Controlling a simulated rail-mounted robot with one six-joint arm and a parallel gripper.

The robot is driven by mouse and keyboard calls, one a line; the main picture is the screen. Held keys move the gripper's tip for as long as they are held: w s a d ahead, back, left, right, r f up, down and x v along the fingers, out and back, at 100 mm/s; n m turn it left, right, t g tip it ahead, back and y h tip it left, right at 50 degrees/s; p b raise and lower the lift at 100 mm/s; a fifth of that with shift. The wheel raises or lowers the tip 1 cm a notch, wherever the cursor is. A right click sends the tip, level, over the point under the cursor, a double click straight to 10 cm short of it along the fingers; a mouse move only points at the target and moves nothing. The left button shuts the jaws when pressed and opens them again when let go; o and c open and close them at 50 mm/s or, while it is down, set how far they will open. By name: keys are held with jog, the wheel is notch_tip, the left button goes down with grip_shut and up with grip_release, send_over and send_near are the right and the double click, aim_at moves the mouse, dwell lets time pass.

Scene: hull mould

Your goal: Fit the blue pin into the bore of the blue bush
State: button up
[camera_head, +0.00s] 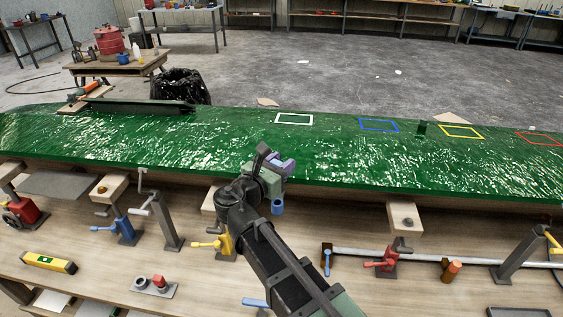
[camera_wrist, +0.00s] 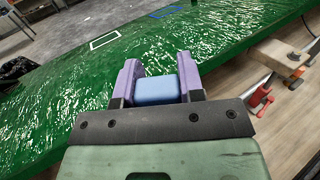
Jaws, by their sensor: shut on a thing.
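My gripper (camera_head: 282,165) has purple jaws and is above the near edge of the green hull mould. In the wrist view the jaws (camera_wrist: 157,85) are shut on a blue block-like part (camera_wrist: 156,91), which looks like the top of the blue pin. In the head view a short blue cylinder end (camera_head: 277,207) hangs just below the gripper, clear of the bench. I cannot make out the blue bush in either view; my arm hides part of the bench.
The green hull mould (camera_head: 345,155) spans the view, with white (camera_head: 294,119), blue (camera_head: 379,125), yellow and red outlines on it. Clamps line its near side, including a red one (camera_head: 382,262). A grey plate (camera_head: 153,287) with round parts and a yellow level (camera_head: 48,262) lie front left.

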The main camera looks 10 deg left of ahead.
notch_tip(320, 180, down, 6)
jog(key=b, duration=0.5)
jog(key=shift+r+b, duration=0.1)
jog(key=shift+b, duration=0.3)
jog(key=shift+f+b, duration=2.1)
dwell(0.5)
jog(key=o, duration=1)
jog(key=v, duration=1.1)
jog(key=shift+w, duration=0.1)
